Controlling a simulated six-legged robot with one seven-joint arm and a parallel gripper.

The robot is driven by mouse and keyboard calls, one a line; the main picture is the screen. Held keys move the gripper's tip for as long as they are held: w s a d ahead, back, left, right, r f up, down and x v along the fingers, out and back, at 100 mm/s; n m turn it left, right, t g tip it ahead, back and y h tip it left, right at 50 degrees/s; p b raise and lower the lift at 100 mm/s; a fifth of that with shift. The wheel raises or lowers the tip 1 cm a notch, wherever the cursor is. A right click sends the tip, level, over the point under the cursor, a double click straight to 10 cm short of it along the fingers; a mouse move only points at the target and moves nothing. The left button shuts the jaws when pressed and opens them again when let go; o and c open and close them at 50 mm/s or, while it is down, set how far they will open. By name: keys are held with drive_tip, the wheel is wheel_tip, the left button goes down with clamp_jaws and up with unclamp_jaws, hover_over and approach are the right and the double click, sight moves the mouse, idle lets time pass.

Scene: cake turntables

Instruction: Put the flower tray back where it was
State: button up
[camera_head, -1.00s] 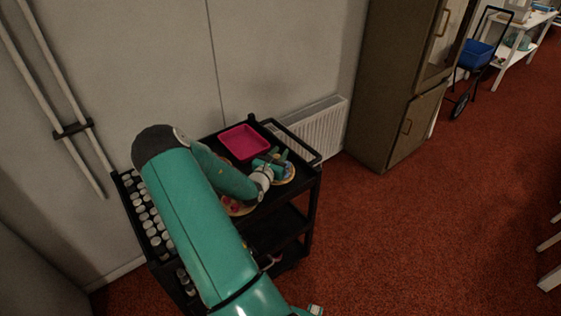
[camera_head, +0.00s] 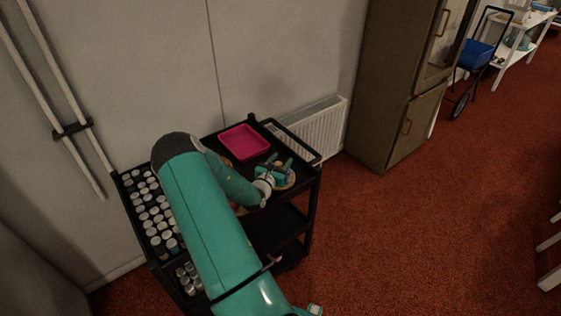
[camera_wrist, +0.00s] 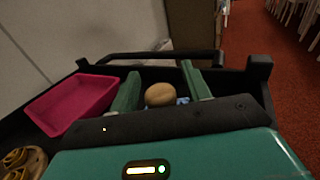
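My gripper (camera_head: 279,164) is over the right part of a black cart's top, its two teal fingers spread apart. In the wrist view my gripper (camera_wrist: 162,80) has a round tan knob-like thing (camera_wrist: 160,94) between its fingers, with visible gaps on both sides. Bits of blue (camera_wrist: 183,100) show beside the knob. In the head view a round tan tray with blue pieces (camera_head: 289,179) lies under the fingers, partly hidden by them. I cannot tell for certain which piece is the flower tray. Another round tan tray with yellow pieces (camera_wrist: 24,163) shows at the lower left of the wrist view.
A pink square bin (camera_head: 244,142) stands at the back of the cart (camera_head: 316,175), left of my gripper. Several capped jars (camera_head: 150,215) fill the cart's left side. A raised rail edges the cart.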

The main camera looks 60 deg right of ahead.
drive_tip(key=shift+r, duration=0.25)
drive_tip(key=a, duration=0.7)
drive_tip(key=shift+a, duration=0.25)
idle(0.4)
